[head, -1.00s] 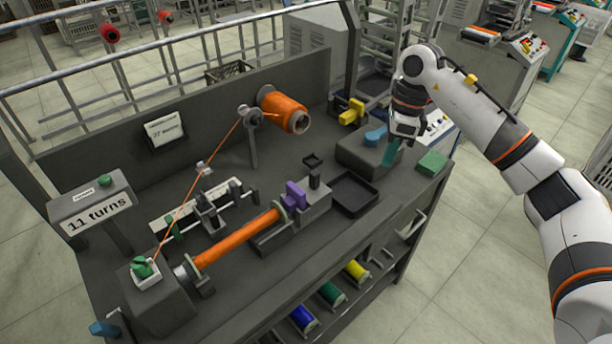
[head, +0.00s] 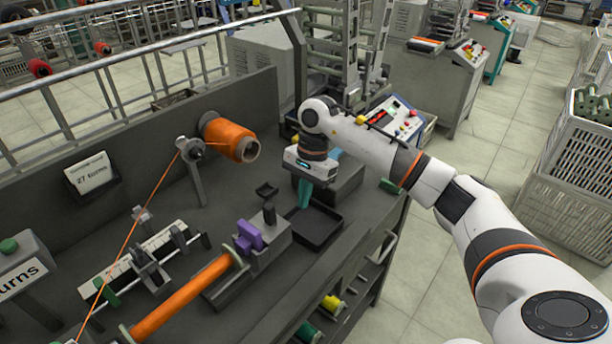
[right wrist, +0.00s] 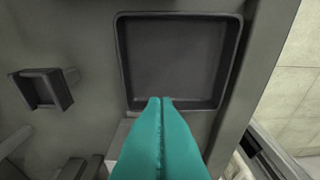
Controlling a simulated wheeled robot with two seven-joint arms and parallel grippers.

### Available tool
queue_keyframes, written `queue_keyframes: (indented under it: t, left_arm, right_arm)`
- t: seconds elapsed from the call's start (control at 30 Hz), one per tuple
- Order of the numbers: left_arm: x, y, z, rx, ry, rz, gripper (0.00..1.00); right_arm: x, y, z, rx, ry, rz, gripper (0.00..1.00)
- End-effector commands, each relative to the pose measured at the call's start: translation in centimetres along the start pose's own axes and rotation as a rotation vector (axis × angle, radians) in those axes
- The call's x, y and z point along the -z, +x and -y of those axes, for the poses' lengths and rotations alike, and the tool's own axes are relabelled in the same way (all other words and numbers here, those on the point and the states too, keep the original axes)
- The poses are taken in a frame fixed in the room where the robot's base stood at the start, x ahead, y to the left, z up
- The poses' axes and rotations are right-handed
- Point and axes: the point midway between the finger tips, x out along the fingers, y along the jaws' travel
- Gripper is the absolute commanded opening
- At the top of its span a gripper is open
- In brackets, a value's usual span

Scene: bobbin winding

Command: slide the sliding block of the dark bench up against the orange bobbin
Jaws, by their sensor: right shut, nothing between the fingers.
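The orange bobbin (head: 182,298) lies along the bench, its near end running down out of the picture in the head view. At its far end stands the grey sliding block (head: 272,240) with a dark upright post (head: 269,213) and a purple part (head: 249,235) facing the bobbin. I cannot tell whether the block touches the bobbin. My right gripper (head: 304,205) has teal fingers, pressed together and empty, pointing down right of the block. In the right wrist view its fingertips (right wrist: 160,102) appear over the near edge of the dark square tray (right wrist: 180,60). My left gripper is not in view.
A green block (head: 390,186) sits at the bench's right edge. Thread runs diagonally down to the left.

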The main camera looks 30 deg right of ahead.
Motion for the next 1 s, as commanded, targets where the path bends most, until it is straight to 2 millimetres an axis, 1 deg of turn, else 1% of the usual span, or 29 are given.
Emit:
queue_keyframes:
  t: [0.03, 0.1, 0.13, 0.2, 0.37, 0.5, 0.77, 0.83, 1.0]
  left_arm:
    - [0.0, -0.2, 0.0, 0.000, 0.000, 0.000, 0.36]
    - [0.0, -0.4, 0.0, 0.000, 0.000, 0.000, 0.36]
    - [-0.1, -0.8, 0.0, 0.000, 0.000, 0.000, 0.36]
    - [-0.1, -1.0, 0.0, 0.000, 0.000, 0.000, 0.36]
    - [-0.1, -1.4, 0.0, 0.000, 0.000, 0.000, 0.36]
    - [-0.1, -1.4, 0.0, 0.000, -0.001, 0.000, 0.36]
    - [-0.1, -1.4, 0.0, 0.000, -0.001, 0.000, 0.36]
    - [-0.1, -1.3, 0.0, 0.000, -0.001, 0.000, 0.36]
    - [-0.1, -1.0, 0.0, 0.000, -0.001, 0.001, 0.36]
  right_arm:
    - [0.1, 1.1, 0.1, 0.003, 0.001, -0.003, 0.00]
    - [0.3, 2.2, 0.1, 0.002, -0.001, -0.002, 0.00]
    - [1.1, 2.0, 0.0, 0.000, -0.006, -0.002, 0.00]
    - [2.1, 2.2, 0.0, 0.000, -0.004, -0.002, 0.00]
    - [3.5, 2.7, 0.0, 0.000, -0.002, -0.001, 0.00]
    - [3.9, 2.8, 0.0, -0.001, 0.001, 0.000, 0.00]
    - [3.9, 2.9, 0.0, -0.001, 0.001, 0.000, 0.00]
    - [4.2, 3.0, 0.0, -0.001, -0.001, 0.000, 0.00]
    - [6.8, 3.6, -0.1, -0.002, -0.006, 0.000, 0.00]
